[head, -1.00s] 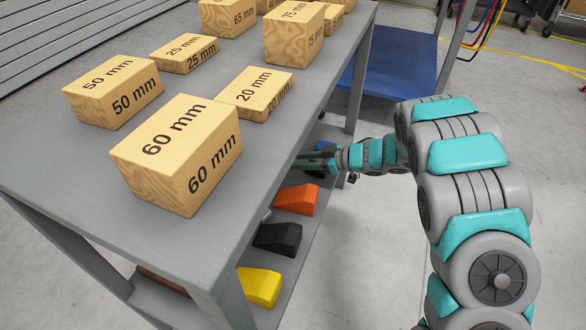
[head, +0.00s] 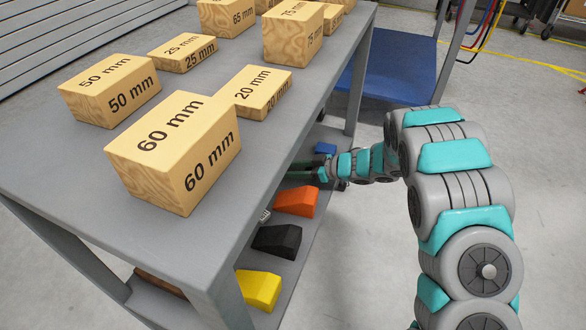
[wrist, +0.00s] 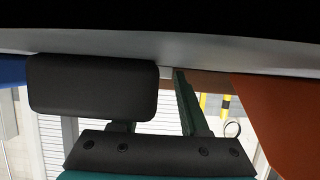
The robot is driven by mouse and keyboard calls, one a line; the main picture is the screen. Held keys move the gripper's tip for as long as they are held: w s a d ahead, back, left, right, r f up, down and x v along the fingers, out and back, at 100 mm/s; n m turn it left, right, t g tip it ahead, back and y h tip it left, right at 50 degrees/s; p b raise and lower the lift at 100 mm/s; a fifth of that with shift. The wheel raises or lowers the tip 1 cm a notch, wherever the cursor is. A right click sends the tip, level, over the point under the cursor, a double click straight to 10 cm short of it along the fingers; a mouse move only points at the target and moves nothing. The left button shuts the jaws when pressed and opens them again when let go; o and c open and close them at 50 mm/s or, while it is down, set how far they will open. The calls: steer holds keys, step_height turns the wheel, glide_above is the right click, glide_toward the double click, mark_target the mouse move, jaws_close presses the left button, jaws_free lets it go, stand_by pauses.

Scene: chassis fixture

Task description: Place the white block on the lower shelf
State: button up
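My gripper (head: 305,170) reaches in under the table top, low beside the lower shelf (head: 286,267), between the blue and orange blocks. In the wrist view, a wide black finger pad and a thin dark green finger stand with a narrow gap between them (wrist: 167,98). A small pale patch (wrist: 166,72) shows at that gap; I cannot tell whether it is the white block or whether it is gripped. No white block shows clearly in the head view, where the table top and gripper hide part of the shelf.
A blue block (head: 325,148), an orange block (head: 295,201), a black block (head: 277,241) and a yellow block (head: 259,288) line the lower shelf. Several labelled wooden blocks, such as the 60 mm one (head: 175,150), stand on the table top (head: 60,160).

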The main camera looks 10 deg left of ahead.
steer(key=o, duration=0.4)
steer(key=shift+r, duration=0.1)
steer(key=shift+d+r, duration=0.15)
steer(key=shift+d, duration=0.05)
steer(key=p+v, duration=0.1)
steer(key=v, duration=1)
steer(key=shift+d+p, duration=0.3)
